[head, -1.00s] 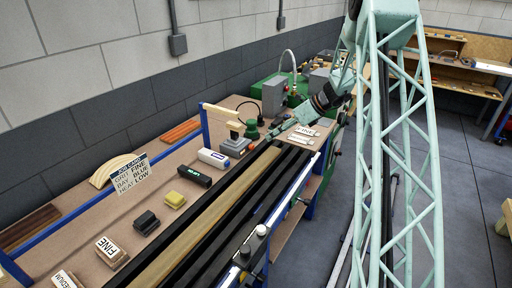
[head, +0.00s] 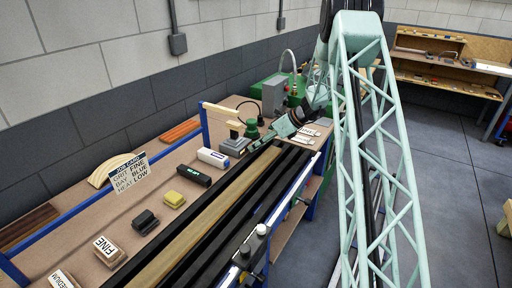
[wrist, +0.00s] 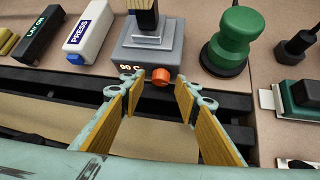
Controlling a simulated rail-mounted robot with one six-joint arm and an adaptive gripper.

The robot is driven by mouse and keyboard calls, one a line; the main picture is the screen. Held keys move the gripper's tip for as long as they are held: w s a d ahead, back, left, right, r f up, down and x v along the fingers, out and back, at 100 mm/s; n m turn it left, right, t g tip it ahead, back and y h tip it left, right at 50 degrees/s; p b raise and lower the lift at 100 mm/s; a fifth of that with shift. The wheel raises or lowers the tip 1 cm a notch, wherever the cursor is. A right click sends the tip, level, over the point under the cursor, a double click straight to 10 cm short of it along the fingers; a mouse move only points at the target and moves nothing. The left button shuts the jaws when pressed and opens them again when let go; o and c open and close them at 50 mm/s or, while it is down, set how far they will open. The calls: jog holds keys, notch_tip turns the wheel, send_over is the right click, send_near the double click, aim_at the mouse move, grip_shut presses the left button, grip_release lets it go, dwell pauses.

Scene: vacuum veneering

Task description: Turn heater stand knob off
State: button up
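The heater stand is a grey box (wrist: 148,48) with a lit "90 C" display and an orange-red knob (wrist: 161,77) on its front. In the head view the heater stand (head: 236,147) sits on the bench past the black rails, its knob too small to make out. My gripper (wrist: 160,84) is open, with yellow-padded fingers pointing at the stand. The knob shows between the fingertips in the wrist view; no contact is visible. In the head view my gripper (head: 272,136) is just right of the stand. A dark tool with a metal base rests on top of the stand.
A green knobbed device (wrist: 231,40) stands right of the heater, and a white PRESS block (wrist: 90,31) and black LAY ON block (wrist: 44,35) stand left. Black rails (wrist: 215,103) run in front.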

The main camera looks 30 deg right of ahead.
jog(key=shift+w+a+f, duration=0.15)
jog(key=shift+w+f, duration=0.05)
jog(key=shift+c, duration=0.9)
jog(key=c, duration=0.7)
jog(key=shift+o, duration=0.2)
jog(key=shift+a+h+b, duration=0.1)
jog(key=shift+h+b, duration=0.3)
jog(key=shift+b, duration=0.8)
jog(key=shift+s+a+n+t+h+b, duration=0.15)
jog(key=shift+n+t+h+b, duration=0.45)
jog(key=shift+b, duration=2.1)
jog(key=o, duration=0.8)
jog(key=shift+o, duration=0.2)
